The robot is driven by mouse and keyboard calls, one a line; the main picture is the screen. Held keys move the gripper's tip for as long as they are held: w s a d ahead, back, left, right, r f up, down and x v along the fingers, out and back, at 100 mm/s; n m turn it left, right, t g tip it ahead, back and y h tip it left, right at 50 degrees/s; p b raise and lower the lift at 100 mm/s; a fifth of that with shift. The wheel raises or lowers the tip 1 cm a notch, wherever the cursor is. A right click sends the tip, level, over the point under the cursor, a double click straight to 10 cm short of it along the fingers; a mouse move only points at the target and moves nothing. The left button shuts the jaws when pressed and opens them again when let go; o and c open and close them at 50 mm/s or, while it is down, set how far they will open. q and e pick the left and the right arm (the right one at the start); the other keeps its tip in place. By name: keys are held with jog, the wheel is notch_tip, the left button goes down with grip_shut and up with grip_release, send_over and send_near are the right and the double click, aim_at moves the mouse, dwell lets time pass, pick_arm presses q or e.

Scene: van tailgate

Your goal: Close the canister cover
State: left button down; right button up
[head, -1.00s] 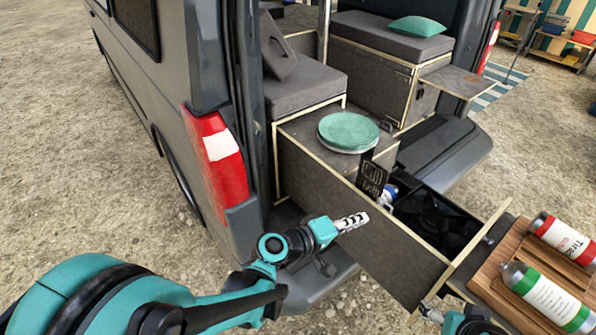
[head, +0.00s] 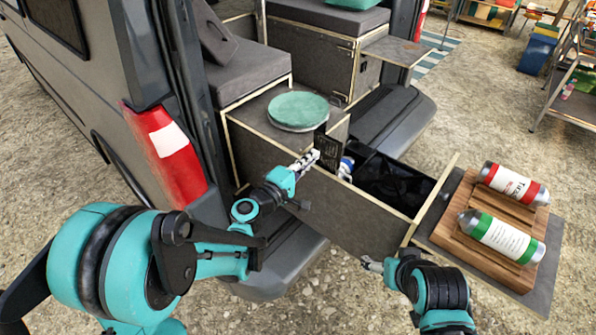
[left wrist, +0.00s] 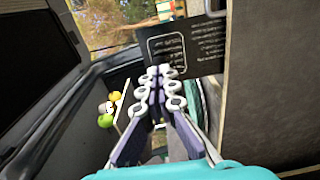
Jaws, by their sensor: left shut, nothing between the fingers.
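A dark panel with white print (head: 328,148) stands upright at the drawer's inner end, beside a blue-and-white canister (head: 346,168) that is mostly hidden. I take this panel to be the canister cover, standing open. In the left wrist view the panel (left wrist: 187,50) is just beyond the fingertips. My left gripper (head: 312,156) is shut and empty, close to the panel's left side; I cannot tell whether they touch. It also shows in the left wrist view (left wrist: 159,72). My right gripper (head: 368,263) is low by the drawer's front corner, its fingers too small to read.
The long open drawer (head: 345,215) extends out of the van. A side shelf (head: 440,240) carries a wooden rack (head: 470,225) with a red-labelled bottle (head: 515,184) and a green-labelled bottle (head: 500,236). A round green-topped lid (head: 298,108) sits behind the panel.

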aim_at(329, 137)
pick_arm(q)
jog(key=shift+x, duration=1.2)
jog(key=shift+w+d+r+g+p, duration=0.3)
jog(key=shift+w+d+r+p, duration=0.1)
jog(key=shift+p, duration=0.15)
jog(key=w+d+g+p, duration=0.1)
jog(key=w+d+g+y+p, duration=0.1)
jog(key=w+p, duration=0.1)
jog(key=w+d+r+g+y+p, duration=0.1)
jog(key=p, duration=0.1)
jog(key=shift+w+d, duration=0.15)
jog(key=shift+w, duration=0.15)
jog(key=w+d+f+g+y+p, duration=0.1)
jog(key=w+d+f+g+y, duration=0.1)
jog(key=w+d+f, duration=0.1)
jog(key=w+d+f+g+y+p, duration=0.1)
jog(key=w+d+f+g+p, duration=0.1)
jog(key=w+f+g, duration=0.1)
jog(key=w+d+f+g+y+p, duration=0.2)
jog(key=w+d+f, duration=0.1)
jog(key=w+f, duration=0.2)
jog(key=shift+w+d+g+y, duration=0.3)
jog(key=shift+w, duration=0.2)
jog(key=shift+b+x, duration=0.3)
jog(key=shift+x, duration=0.95)
